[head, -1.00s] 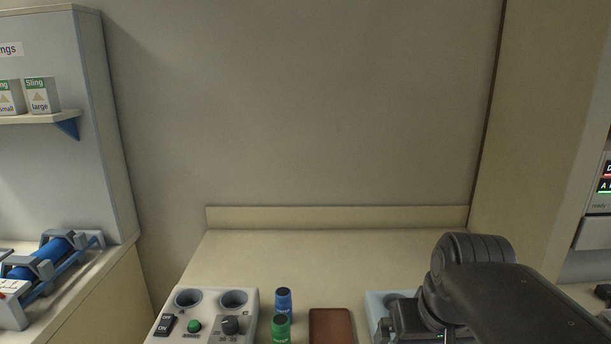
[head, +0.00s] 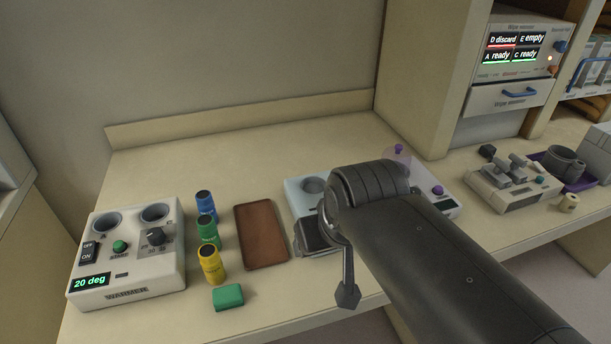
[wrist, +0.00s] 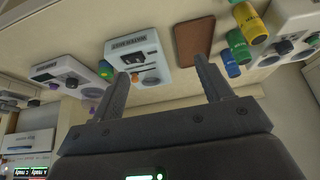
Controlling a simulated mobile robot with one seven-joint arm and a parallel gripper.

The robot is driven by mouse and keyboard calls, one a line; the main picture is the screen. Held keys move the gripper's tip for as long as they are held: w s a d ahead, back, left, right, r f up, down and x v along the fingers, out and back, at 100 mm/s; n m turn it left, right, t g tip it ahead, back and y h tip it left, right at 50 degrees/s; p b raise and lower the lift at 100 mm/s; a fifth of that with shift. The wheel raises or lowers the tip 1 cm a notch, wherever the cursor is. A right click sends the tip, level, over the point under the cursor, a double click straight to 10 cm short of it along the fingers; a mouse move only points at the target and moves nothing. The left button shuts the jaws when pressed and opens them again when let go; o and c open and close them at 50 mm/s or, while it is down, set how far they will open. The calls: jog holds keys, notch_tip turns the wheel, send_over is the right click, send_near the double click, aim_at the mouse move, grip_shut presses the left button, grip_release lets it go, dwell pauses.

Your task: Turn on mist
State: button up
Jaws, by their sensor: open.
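A pale unit (head: 300,190) with a round opening stands in the head view, mostly hidden behind my arm. Whether a finger touches anything cannot be told.
A warmer (head: 130,265) reading 20 deg stands at left. A wipe station (head: 515,75) stands right.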

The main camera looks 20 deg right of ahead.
jog(key=shift+w+d+r, duration=0.15)
jog(key=shift+w+r, duration=0.05)
jog(key=shift+w, duration=0.2)
jog(key=shift+c, duration=0.8)
jog(key=w+d+g, duration=0.1)
jog(key=w, duration=0.1)
jog(key=w+d+r+g, duration=0.1)
jog(key=w+d, duration=0.1)
jog(key=w, duration=0.1)
jog(key=w+d+r+g, duration=0.1)
jog(key=w, duration=0.1)
jog(key=shift+w+d+r+y, duration=0.15)
jog(key=shift+w+r+y, duration=0.05)
jog(key=shift+w+y, duration=0.2)
jog(key=c, duration=0.9)
jog(key=w+d, duration=0.1)
jog(key=w, duration=0.1)
jog(key=w+d+g, duration=0.1)
jog(key=d, duration=0.1)
jog(key=w+d+g, duration=0.1)
jog(key=w, duration=0.1)
jog(key=shift+w+d+f+y, duration=0.2)
jog(key=shift+w+y, duration=0.1)
jog(key=shift+y, duration=0.1)
grip_shut()
jog(key=shift+w+d+g, duration=0.3)
jog(key=shift+w+d, duration=0.1)
